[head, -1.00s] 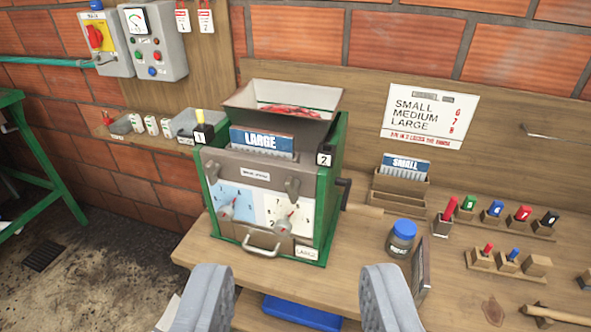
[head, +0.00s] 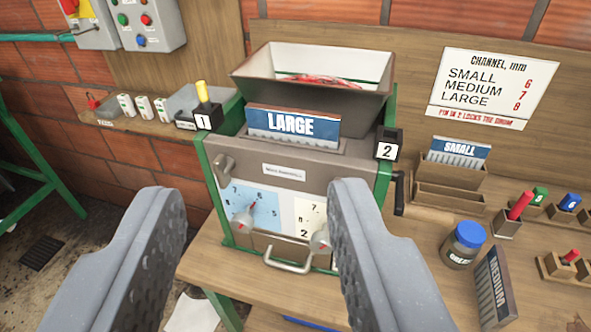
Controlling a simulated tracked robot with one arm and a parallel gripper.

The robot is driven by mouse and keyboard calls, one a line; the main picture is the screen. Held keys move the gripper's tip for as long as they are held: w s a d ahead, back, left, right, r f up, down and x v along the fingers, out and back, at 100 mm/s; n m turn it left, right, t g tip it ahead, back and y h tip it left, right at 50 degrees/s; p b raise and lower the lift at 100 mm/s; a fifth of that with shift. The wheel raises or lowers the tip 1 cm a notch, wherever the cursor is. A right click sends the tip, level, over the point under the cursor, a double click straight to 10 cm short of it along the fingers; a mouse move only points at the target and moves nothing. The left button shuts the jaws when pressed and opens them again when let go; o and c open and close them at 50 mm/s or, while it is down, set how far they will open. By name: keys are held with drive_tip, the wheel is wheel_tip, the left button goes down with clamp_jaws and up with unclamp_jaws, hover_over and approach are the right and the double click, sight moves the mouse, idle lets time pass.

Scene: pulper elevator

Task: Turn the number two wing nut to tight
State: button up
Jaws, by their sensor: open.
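The pulper (head: 235,150) stands on the bench, its front facing me. A grey wing nut (head: 222,166) shows at its upper left front. The matching upper right one is hidden behind my right finger. Below are a blue dial (head: 268,208) and a cream dial (head: 312,210), each with a grey knob and red pointer. A "2" block (head: 387,151) sits at the top right corner and a "1" block (head: 203,120) at the top left. My gripper (head: 258,200) is open and empty, its fingers spread before the pulper front, apparently not touching it.
A LARGE plate (head: 292,126) stands in front of the hopper (head: 310,85). A dark crank (head: 399,192) sticks out at the right side. A blue-lidded jar (head: 463,245) and a MEDIUM plate (head: 494,288) stand on the bench at right. A bar handle (head: 288,266) juts out below the dials.

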drive_tip(key=w+a+f+m+h+p, duration=0.1)
drive_tip(key=w+f+h+p, duration=0.2)
drive_tip(key=w+f, duration=0.8)
drive_tip(key=d+f+t+h+p, duration=0.1)
drive_tip(key=d+f+h+p, duration=0.25)
drive_tip(key=f, duration=0.85)
drive_tip(key=p+x, duration=0.1)
drive_tip(key=x, duration=1.1)
drive_tip(key=shift+d, duration=0.2)
drive_tip(key=shift+s+f, duration=0.1)
drive_tip(key=shift+f, duration=0.05)
